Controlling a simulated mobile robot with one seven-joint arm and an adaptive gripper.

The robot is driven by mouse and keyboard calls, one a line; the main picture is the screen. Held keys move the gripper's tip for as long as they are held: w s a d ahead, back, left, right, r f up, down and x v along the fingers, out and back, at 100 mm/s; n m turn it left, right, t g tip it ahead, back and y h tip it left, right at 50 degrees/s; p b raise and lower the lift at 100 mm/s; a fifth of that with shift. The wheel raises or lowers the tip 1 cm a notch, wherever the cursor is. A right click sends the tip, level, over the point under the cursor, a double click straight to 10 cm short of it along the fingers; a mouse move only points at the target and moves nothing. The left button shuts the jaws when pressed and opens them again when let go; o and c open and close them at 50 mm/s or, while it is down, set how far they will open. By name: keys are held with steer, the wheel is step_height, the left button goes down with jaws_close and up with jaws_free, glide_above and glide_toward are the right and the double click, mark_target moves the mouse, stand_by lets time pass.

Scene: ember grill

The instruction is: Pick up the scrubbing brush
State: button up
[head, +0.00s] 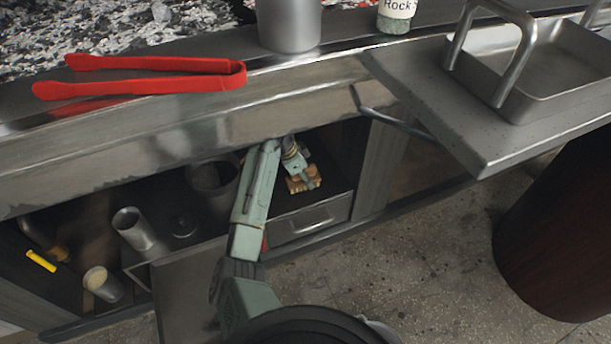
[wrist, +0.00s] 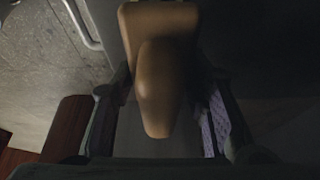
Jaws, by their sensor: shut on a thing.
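The scrubbing brush (wrist: 158,85) is a brown wooden piece with a rounded handle, seen close up in the wrist view between the two fingers of my gripper (wrist: 163,120). My gripper is shut on it. In the head view my arm reaches into the open compartment under the counter. There my gripper (head: 301,177) is small, with a light brown wooden piece, seemingly the brush (head: 304,184), at its fingers above a metal drawer front. The brush's bristles are not clear in either view.
The counter edge (head: 180,130) overhangs the compartment. A metal side shelf (head: 450,110) juts out at the right. A dark pot (head: 214,183), a metal cylinder (head: 134,229) and a cup (head: 102,285) stand left of my arm. Red tongs (head: 150,86) lie on the counter.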

step_height(320, 180, up, 3)
steer(key=shift+f+p, duration=0.2)
steer(key=shift+p, duration=0.5)
steer(key=s+d+p, duration=0.2)
steer(key=s, duration=0.3)
steer(key=s+d+p, duration=0.1)
steer(key=s+d, duration=0.1)
steer(key=s, duration=0.4)
steer(key=s+d+f+p, duration=0.1)
steer(key=s+d+p, duration=0.1)
steer(key=s, duration=0.3)
steer(key=shift+s+d+p, duration=0.3)
steer(key=shift+s+d, duration=0.05)
steer(key=shift+d, duration=0.1)
steer(key=o, duration=0.7)
steer(key=c, duration=0.4)
steer(key=shift+c, duration=0.2)
